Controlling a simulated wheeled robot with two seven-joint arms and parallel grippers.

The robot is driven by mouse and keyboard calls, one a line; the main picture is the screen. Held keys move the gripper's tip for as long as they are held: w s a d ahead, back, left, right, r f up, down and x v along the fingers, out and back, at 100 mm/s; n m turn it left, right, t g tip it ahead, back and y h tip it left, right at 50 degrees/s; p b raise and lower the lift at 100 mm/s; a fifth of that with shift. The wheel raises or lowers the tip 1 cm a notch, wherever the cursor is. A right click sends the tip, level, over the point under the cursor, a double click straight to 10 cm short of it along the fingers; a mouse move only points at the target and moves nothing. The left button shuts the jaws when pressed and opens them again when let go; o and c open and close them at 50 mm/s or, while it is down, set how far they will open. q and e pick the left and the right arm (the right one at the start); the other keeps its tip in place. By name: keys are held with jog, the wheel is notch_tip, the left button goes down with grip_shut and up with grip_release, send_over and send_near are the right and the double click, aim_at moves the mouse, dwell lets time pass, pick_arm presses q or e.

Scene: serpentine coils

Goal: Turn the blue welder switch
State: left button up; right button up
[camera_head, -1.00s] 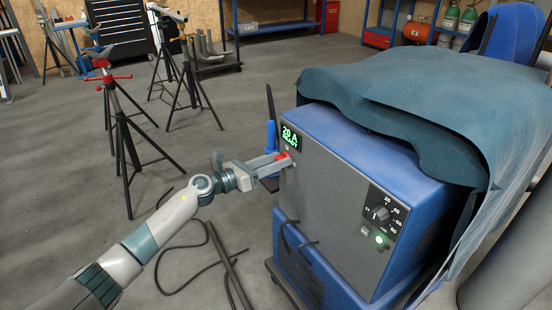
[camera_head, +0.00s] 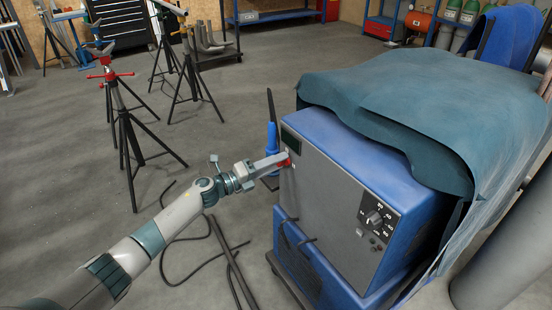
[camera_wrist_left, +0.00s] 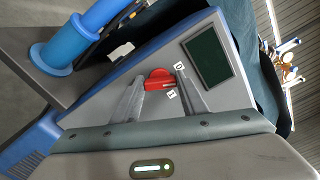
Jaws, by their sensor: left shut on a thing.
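The blue welder (camera_head: 330,130) stands at the right in the head view, with a grey front panel. Its red switch (camera_wrist_left: 158,80) sits near the panel's upper left, beside small white labels in the left wrist view. The display (camera_wrist_left: 207,54) next to it is dark. My left gripper (camera_head: 286,162) reaches the panel from the left and is shut on the red switch, with a finger on each side of it (camera_wrist_left: 160,84). The fingers partly hide the switch in the head view. My right gripper is not in view.
A dark teal cover (camera_head: 390,85) drapes over the welder's top. A dial (camera_head: 375,218) is at the panel's lower right. Black cables (camera_head: 190,240) lie on the floor below my arm. Tripod stands (camera_head: 125,120) stand at the left. Open floor lies between.

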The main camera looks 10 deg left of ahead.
pick_arm(q)
jog(key=shift+a+n+p, duration=0.1)
jog(key=shift+n+p, duration=1.15)
jog(key=shift+n, duration=1.35)
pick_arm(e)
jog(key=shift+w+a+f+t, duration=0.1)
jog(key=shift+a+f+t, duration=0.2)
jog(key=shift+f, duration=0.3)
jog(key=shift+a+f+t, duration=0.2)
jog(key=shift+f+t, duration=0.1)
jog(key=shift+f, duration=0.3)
pick_arm(q)
jog(key=shift+f, duration=0.1)
jog(key=o, duration=1)
jog(key=shift+o, duration=0.2)
jog(key=shift+s+a, duration=0.1)
